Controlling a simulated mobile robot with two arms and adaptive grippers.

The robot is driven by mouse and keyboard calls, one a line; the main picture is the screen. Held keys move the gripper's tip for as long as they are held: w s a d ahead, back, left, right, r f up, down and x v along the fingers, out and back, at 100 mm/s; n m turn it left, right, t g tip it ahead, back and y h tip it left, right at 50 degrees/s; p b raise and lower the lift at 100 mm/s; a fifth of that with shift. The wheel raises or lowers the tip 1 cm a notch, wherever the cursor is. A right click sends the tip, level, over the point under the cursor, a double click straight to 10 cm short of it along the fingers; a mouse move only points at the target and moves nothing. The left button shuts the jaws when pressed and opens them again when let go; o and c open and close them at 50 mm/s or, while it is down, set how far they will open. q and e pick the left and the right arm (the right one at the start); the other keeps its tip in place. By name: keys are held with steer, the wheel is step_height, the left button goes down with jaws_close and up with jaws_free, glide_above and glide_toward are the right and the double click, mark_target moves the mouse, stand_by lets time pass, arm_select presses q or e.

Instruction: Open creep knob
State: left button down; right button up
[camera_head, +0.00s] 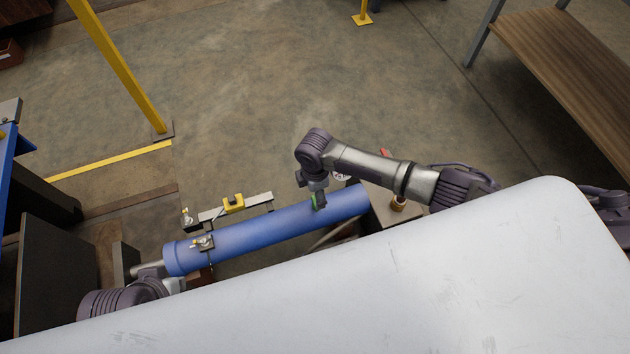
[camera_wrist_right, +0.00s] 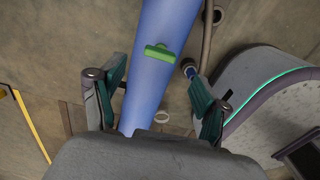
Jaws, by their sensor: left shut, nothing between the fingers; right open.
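A long blue pipe (camera_head: 270,231) lies slanted across the middle of the head view. In the right wrist view, a green knob (camera_wrist_right: 160,52) sits on the pipe (camera_wrist_right: 152,85), lying across it. My right gripper (camera_head: 318,199) is over the pipe's right part. It is open, and in the right wrist view the knob shows beyond the gap between its fingers (camera_wrist_right: 153,78), apart from them. My left gripper (camera_head: 173,284) is low at the left, near the pipe's left end. It is shut and empty, partly hidden by its wrist and the pipe.
A metal bar (camera_head: 262,199) with a yellow block (camera_head: 233,203) runs behind the pipe. A small metal fitting (camera_head: 203,242) is on the pipe's left part. A yellow post (camera_head: 122,68) stands at the upper left, a wooden bench (camera_head: 570,75) at the upper right.

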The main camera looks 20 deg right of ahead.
step_height(320, 180, up, 6)
steer(key=shift+a, duration=0.1)
stand_by(0.6)
